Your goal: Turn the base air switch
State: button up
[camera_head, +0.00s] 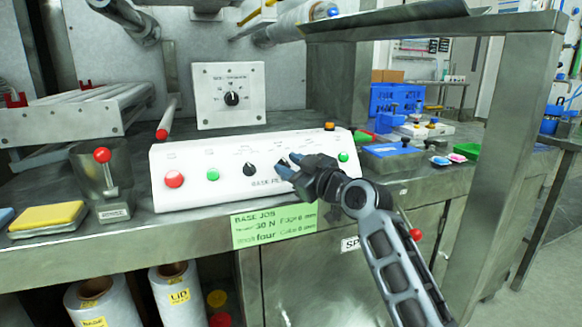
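A white sloped control panel (225,160) stands on the steel bench. It carries a red button (174,179), a green button (213,174), a black rotary knob (249,169) and another green button (343,156) at the right. The lettering starts with "BASE"; the rest is partly hidden by my gripper, and the small labels are too small to read. My gripper (285,165) is at the panel's front face, right of the black knob. Its fingertips cover the spot there, so I cannot tell which switch lies behind them or whether they touch it.
A red-knobbed lever (102,156) and a yellow sponge (46,217) are at the left. A steel post (500,160) rises right of my arm. A green job card (274,226) hangs below the panel.

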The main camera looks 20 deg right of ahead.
jog(key=shift+w, duration=0.1)
grip_shut()
dwell(0.3)
